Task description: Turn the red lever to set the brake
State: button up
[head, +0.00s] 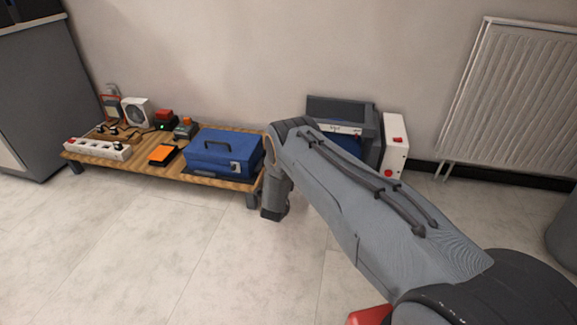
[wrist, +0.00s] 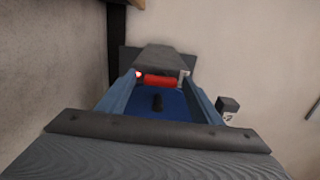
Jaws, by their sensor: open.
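A red cylindrical part (wrist: 160,81) shows in the wrist view, lying crosswise against a dark grey body. It looks like the red lever, but I cannot tell how it is mounted. My gripper (wrist: 161,77) is open, with a blue-grey finger on either side of the red part. I cannot tell whether the fingers touch it. In the head view my arm hides the gripper and part of the dark grey and blue machine (head: 340,106).
A white box (head: 396,130) with red parts stands right of the machine, near the radiator (head: 510,95). A low wooden table (head: 225,181) at left carries a blue toolbox (head: 222,155), a white power strip (head: 98,149) and several small devices. The floor in front is clear.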

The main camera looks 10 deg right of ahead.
jog(key=p+v, duration=0.3)
jog(key=v, duration=0.4)
jog(key=shift+s+a, duration=0.15)
jog(key=shift+s, duration=0.2)
jog(key=shift+w, duration=0.1)
